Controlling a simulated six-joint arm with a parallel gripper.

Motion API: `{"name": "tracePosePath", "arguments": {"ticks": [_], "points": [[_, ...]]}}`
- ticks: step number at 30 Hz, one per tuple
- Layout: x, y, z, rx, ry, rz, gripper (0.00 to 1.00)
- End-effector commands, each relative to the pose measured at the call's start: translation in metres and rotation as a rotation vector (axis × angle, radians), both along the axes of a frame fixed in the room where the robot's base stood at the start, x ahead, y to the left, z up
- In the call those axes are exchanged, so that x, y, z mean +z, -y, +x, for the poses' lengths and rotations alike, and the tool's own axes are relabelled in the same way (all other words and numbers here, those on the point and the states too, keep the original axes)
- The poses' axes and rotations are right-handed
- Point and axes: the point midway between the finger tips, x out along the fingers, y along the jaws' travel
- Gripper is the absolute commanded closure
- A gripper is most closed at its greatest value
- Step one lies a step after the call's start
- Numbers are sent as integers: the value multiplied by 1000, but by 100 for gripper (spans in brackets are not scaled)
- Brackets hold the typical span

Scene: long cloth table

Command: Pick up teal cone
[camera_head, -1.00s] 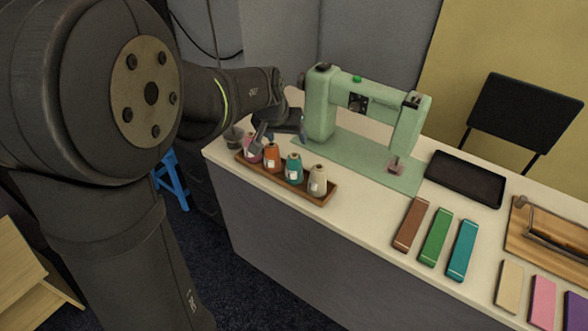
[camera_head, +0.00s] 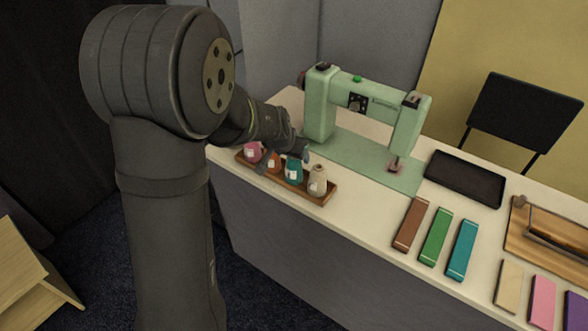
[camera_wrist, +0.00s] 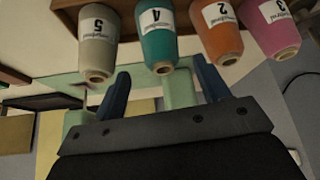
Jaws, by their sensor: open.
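The teal cone (camera_head: 293,172) stands in a wooden tray (camera_head: 325,198) between the orange cone (camera_head: 274,163) and the cream cone (camera_head: 317,181). In the wrist view, which looks upside down, the teal cone (camera_wrist: 157,45) carries a white label with a 4. My gripper (camera_head: 284,157) is open and empty. It is just above the row, near the teal and orange cones, and partly covers the orange one. In the wrist view the blue fingertips of my gripper (camera_wrist: 160,82) are on either side of the teal cone's narrow end, apart from it.
A pink cone (camera_head: 253,151) stands at the left end of the tray. A green sewing machine (camera_head: 321,105) stands close behind the row. A black tray (camera_head: 466,178) and coloured blocks, including a brown one (camera_head: 411,225), lie to the right on the cloth table.

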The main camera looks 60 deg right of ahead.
Motion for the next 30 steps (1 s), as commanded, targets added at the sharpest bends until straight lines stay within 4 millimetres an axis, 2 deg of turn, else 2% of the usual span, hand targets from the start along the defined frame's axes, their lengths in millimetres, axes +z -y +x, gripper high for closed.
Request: {"name": "tracePosePath", "arguments": {"ticks": [8,18,28,29,30], "points": [[-15,8,2,0,0,0,31],[-50,28,8,1,-1,1,31],[-54,31,9,0,0,-1,31],[-54,31,9,0,0,-1,35],[-54,31,9,0,0,-1,43]]}}
